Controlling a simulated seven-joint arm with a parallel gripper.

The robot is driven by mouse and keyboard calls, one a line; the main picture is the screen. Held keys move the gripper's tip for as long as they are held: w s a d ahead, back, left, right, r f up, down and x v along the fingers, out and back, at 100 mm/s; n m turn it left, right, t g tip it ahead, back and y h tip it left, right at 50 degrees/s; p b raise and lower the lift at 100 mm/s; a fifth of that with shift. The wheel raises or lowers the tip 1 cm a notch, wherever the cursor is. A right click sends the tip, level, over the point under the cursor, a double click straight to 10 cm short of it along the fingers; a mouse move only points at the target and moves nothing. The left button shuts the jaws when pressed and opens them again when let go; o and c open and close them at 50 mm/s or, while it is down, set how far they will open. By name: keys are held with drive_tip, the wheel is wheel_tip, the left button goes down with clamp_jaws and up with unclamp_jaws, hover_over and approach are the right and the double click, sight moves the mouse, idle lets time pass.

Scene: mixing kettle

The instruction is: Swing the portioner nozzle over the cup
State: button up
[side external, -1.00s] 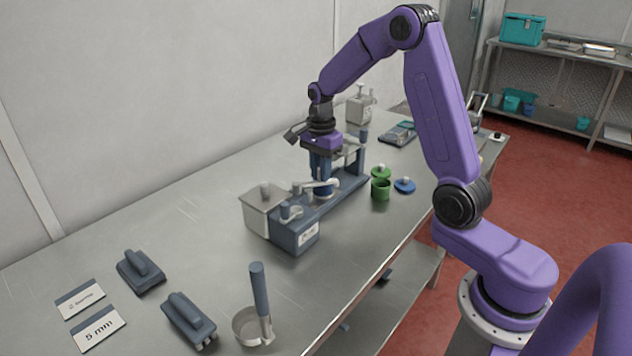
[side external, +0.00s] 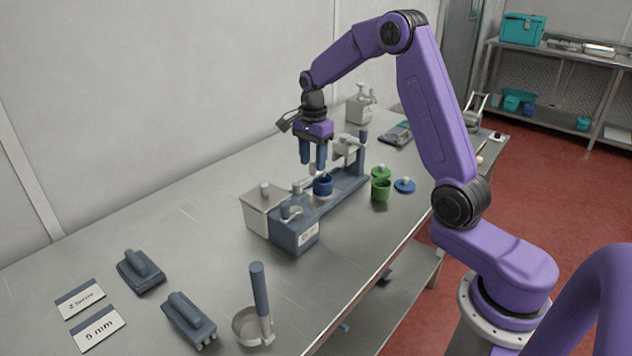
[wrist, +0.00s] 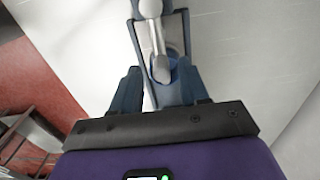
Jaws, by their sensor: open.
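The portioner (side external: 300,232) is a blue-grey base with a metal hopper (side external: 258,213) beside it on the steel table. The dark blue cup (side external: 323,187) stands on the long base behind it. The pale nozzle arm (wrist: 157,42) runs down the middle of the wrist view. Its rounded end overlaps the cup, whose blue rim (wrist: 174,62) shows around it. The exact height gap is unclear. My gripper (side external: 313,166) is open and empty, above the cup and nozzle, fingers pointing down and apart from both.
A post with a pale head (side external: 347,146) rises at the far end of the base. A green pot (side external: 381,189) and blue lid (side external: 404,185) stand to the right. The left middle of the table is clear.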

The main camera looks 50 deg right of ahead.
wheel_tip(320, 180, up, 12)
drive_tip(key=shift+r, duration=0.15)
idle(1.2)
